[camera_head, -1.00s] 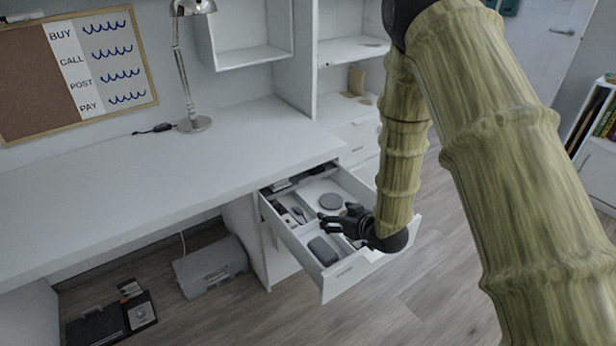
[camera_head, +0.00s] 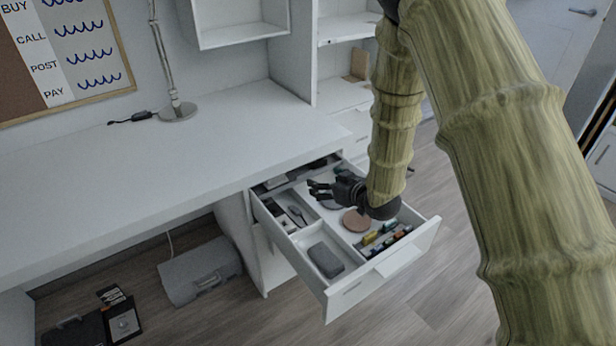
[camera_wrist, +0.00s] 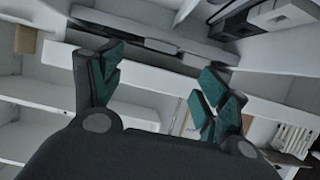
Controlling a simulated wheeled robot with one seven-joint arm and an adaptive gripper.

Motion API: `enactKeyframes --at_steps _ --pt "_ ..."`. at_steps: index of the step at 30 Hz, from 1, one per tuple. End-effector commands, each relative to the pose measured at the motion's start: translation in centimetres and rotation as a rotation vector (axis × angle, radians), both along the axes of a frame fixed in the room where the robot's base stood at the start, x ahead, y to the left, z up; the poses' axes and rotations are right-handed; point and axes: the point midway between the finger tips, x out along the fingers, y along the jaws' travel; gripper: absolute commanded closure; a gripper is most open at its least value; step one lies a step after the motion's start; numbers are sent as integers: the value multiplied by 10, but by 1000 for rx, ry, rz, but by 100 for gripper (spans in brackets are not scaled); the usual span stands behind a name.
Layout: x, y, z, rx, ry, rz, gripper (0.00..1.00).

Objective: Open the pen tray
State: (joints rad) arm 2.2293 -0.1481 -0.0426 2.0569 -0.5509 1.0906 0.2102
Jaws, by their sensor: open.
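The pen tray is the white drawer (camera_head: 345,290) under the right end of the desk, and it stands pulled well out. Inside it are white compartments with a dark grey box (camera_head: 325,260), a round brown disc (camera_head: 356,220), several coloured pens or markers (camera_head: 385,238) and small dark items. My gripper (camera_head: 318,190) is over the drawer, pointing left, with its fingers apart and nothing between them. In the wrist view my gripper (camera_wrist: 160,85) shows two spread teal-padded fingers. I cannot tell whether it touches anything in the drawer.
The white desk top (camera_head: 190,165) lies above and left of the drawer, with a lamp (camera_head: 178,110) on it. A grey box (camera_head: 200,270) and dark frames (camera_head: 95,322) are on the floor. White shelves (camera_head: 345,60) stand behind. The floor in front of the drawer is clear.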

Motion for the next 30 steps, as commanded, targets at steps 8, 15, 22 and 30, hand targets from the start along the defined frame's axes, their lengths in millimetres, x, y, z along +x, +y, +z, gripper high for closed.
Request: enactKeyframes --at_steps 8,15,22,30 --pt "31 21 -16 -1 -1 3 25" --pt "60 39 -30 0 -1 1 25" --pt "76 48 -37 0 0 1 25" --pt "79 51 -39 0 0 1 25"
